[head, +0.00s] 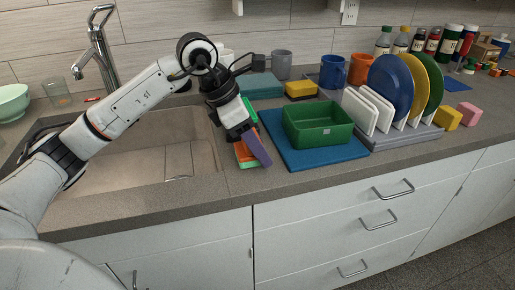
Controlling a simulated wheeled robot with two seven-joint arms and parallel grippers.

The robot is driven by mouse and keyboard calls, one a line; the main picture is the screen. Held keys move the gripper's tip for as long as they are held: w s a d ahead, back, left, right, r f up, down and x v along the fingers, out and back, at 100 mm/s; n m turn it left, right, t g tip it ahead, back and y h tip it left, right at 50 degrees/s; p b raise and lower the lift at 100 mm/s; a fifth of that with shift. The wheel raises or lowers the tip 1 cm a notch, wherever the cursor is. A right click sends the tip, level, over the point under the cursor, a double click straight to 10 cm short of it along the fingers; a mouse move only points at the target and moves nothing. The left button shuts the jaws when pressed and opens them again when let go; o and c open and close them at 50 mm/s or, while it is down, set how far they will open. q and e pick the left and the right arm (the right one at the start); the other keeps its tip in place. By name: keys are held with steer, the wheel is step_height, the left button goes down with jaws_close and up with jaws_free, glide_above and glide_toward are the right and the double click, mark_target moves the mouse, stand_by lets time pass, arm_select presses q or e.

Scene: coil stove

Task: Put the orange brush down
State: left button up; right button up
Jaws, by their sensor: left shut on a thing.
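The orange brush (243,152) shows only in part, just below my left gripper (245,132), at the right edge of the sink. The left gripper points down and is shut on it. The fingers and a purple block-like piece (259,149) hide much of the brush. Green pieces (250,108) show beside and behind the fingers. I cannot tell whether the brush touches the counter. My right gripper is not in view.
The sink (130,165) with its faucet (99,55) lies left. A green bin (318,134) stands on a blue mat (300,158) to the right. Beyond are a rack with plates (390,87), mugs (332,72) and bottles. The counter's front strip (235,190) is clear.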

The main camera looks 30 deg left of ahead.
arm_select(q)
steer(key=shift+f, duration=0.4)
steer(key=shift+f, duration=0.15)
steer(key=o, duration=1.4)
steer(key=shift+r, duration=0.2)
steer(key=v, duration=1.2)
steer(key=shift+f, duration=0.15)
